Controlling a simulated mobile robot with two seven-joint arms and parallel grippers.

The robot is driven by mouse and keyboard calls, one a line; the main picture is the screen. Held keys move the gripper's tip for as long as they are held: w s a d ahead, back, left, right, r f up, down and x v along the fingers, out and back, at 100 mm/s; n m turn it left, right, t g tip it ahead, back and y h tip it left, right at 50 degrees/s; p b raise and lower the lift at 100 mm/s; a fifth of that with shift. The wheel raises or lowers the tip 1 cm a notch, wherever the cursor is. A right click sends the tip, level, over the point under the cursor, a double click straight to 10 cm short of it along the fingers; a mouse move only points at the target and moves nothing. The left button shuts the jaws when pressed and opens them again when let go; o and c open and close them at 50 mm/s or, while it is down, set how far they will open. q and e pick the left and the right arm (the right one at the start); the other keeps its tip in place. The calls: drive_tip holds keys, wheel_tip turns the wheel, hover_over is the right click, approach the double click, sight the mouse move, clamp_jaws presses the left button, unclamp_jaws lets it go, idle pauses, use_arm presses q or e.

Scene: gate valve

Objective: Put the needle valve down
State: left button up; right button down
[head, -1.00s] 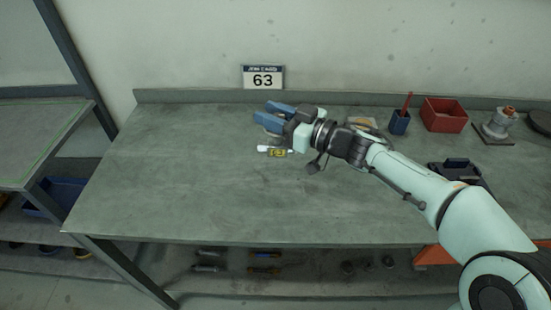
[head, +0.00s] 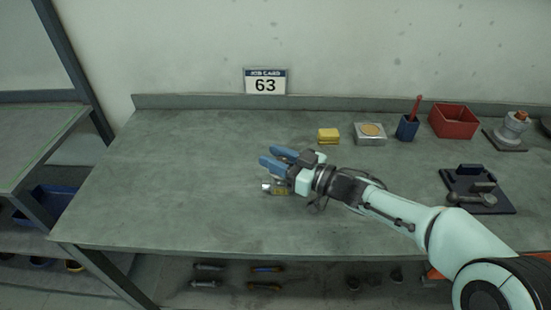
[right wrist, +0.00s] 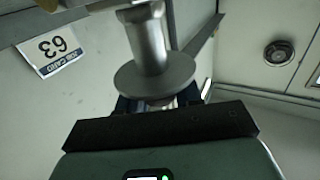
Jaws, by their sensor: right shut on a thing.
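My right gripper (head: 274,159), with blue fingers, is over the middle of the grey workbench (head: 180,180) and points left. It is shut on the needle valve (head: 279,189), which shows as a small silver and yellow piece just below the fingers. In the right wrist view, a silver stem with a round disc, part of the needle valve (right wrist: 150,75), sticks out from between the fingers. The fingers are partly hidden behind the disc there. I cannot tell whether the valve touches the bench top. My left gripper is not in view.
Behind my right gripper are a yellow block (head: 328,136) and a metal box with a tan disc (head: 370,132). The bench's left half is clear.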

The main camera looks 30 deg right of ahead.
drive_tip(key=c, duration=0.8)
unclamp_jaws()
drive_tip(key=shift+f, duration=0.15)
drive_tip(key=shift+o, duration=0.2)
drive_tip(key=shift+r, duration=0.25)
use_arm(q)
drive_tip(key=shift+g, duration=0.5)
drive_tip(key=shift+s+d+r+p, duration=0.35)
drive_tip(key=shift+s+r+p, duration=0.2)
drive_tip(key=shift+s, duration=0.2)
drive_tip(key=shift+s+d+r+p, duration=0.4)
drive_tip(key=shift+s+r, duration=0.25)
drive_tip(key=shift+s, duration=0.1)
use_arm(e)
drive_tip(key=v, duration=1.2)
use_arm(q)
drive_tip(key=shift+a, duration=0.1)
use_arm(e)
drive_tip(key=shift+f, duration=0.1)
